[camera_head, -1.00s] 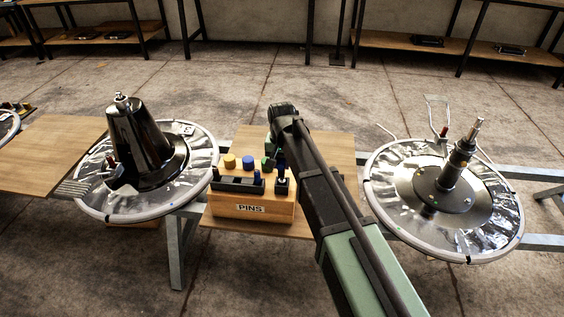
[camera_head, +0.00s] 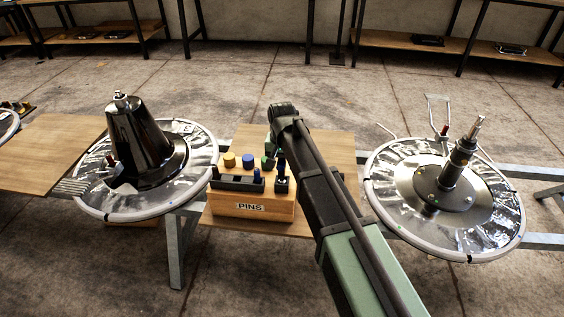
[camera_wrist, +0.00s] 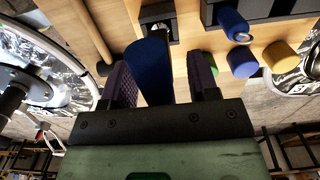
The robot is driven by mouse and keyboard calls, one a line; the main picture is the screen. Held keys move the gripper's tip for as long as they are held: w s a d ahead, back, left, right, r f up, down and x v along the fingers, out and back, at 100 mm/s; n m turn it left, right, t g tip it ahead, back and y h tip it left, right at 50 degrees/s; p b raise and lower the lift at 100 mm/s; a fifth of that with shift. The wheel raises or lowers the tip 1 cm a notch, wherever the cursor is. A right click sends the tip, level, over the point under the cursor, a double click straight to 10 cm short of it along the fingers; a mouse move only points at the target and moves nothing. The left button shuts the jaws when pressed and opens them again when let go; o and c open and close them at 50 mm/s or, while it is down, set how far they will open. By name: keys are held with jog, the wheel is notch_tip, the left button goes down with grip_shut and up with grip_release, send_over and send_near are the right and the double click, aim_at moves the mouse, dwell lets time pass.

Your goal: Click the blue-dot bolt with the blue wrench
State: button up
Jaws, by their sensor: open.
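The blue wrench shows as a blue upright handle (camera_head: 281,165) in a small black holder at the right end of the wooden PINS block. In the wrist view, a thick blue handle (camera_wrist: 147,72) stands between the two fingers of my gripper (camera_wrist: 162,80). It is nearer the left finger, and a clear gap shows to the right finger. My gripper is open. In the head view, its fingers are mostly hidden behind my arm. The right-hand disc (camera_head: 383,205) has a raised hub with small bolts around it; I cannot tell which has the blue dot.
The PINS block (camera_head: 250,209) carries yellow, blue and green caps and a black rack (camera_head: 237,183). A black cone (camera_head: 137,140) stands on the left disc (camera_head: 93,210). A metal-tipped post (camera_head: 460,160) rises from the right disc. A wooden board (camera_head: 45,155) lies far left.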

notch_tip(320, 180, up, 11)
jog(key=p, duration=1.1)
jog(key=shift+r, duration=0.1)
jog(key=shift+f, duration=0.2)
